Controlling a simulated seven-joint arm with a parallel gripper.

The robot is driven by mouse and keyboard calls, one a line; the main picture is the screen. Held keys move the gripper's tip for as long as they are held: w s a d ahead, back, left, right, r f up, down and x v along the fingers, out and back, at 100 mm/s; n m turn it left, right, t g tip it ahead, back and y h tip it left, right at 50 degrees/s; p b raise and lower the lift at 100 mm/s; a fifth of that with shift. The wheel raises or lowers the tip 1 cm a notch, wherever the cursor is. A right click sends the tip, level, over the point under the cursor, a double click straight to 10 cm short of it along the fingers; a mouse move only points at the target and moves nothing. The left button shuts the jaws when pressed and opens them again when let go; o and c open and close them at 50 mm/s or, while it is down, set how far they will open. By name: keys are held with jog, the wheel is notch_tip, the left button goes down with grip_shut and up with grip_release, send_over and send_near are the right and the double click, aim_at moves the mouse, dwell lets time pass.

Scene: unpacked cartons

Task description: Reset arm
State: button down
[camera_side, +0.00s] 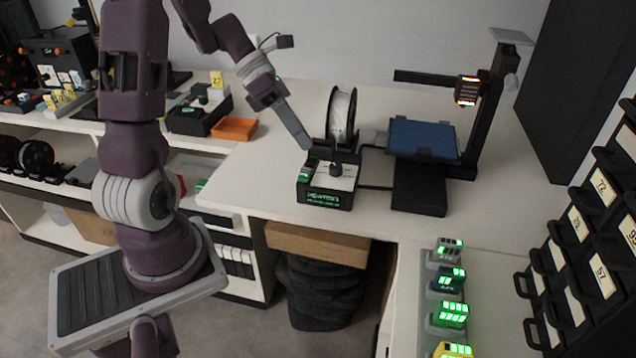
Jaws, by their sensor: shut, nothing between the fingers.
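My gripper (303,139) is shut and empty. It points down and to the right, with its tip close to the upper left of a small black box (326,198) with a white top and a green lit display. I cannot tell whether the tip touches the box. My purple arm reaches in from the upper left. A black knob (338,169) stands on the white top of the box.
A white spool (341,115) stands behind the box. A 3D printer with a blue bed (423,138) is to the right. An orange tray (235,129) lies left. Green-lit devices (447,315) line the front right counter, near black drawers (604,278). White counter (262,185) is bare left of the box.

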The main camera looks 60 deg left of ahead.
jog(key=s+d+r+m+t+y, duration=0.1)
jog(key=s+d+r+m+y, duration=0.3)
jog(key=m, duration=1.1)
jog(key=s+d+r+m+t+y, duration=0.1)
jog(key=s+d+r+m+y, duration=0.3)
jog(key=s+d+m, duration=0.5)
jog(key=s+r+m, duration=0.1)
jog(key=m, duration=0.5)
jog(key=shift+s+d+m, duration=0.2)
jog(key=shift+s+m, duration=0.1)
jog(key=shift+s, duration=0.1)
